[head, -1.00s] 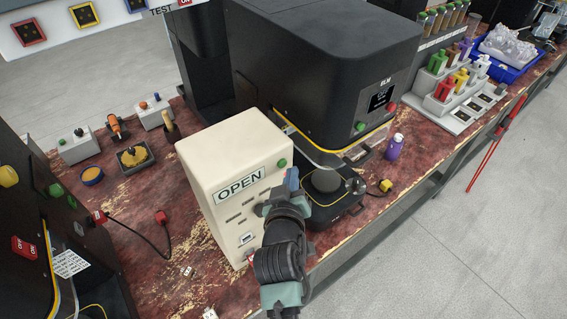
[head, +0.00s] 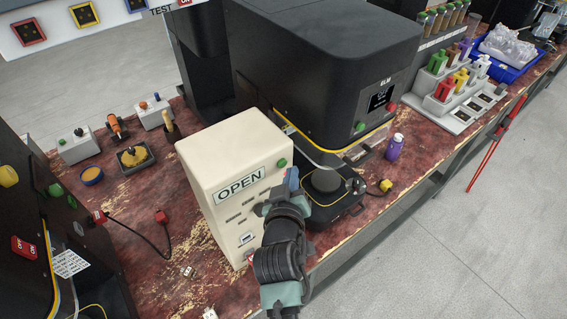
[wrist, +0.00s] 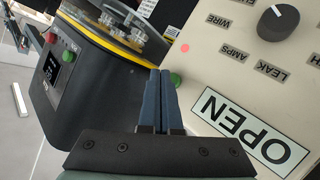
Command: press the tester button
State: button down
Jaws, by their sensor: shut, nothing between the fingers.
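The tester is a cream box (head: 215,155) with an OPEN sign (head: 241,186) on its front. A green button (head: 282,163) sits near the front's upper right corner; it also shows in the wrist view (wrist: 178,80). My gripper (head: 292,178) is at the right side of the tester's front, its blue fingertips just below and right of the button in the head view. In the wrist view my gripper (wrist: 164,72) has its fingers together and empty, with the tips close beside the button. I cannot tell whether they touch it.
A black machine (head: 315,60) stands right behind the tester, with a dark round part (head: 326,180) on its base. A purple bottle (head: 394,147) stands to the right. A black cable with a red plug (head: 161,216) lies on the bench at left. A dial (wrist: 278,22) is on the tester panel.

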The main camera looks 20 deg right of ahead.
jog(key=shift+w+a, duration=0.15)
jog(key=shift+w, duration=0.25)
jog(key=shift+w+a+b, duration=0.15)
jog(key=shift+w+b, duration=0.25)
jog(key=shift+b, duration=0.15)
dwell(0.6)
jog(key=shift+s, duration=0.1)
jog(key=shift+s+d+p, duration=0.3)
jog(key=shift+s+p, duration=0.25)
jog(key=shift+s, duration=0.2)
jog(key=s+p, duration=0.1)
jog(key=s+d+p, duration=0.1)
jog(key=s, duration=0.1)
jog(key=s+p, duration=0.1)
jog(key=shift+s+d, duration=0.35)
dwell(0.3)
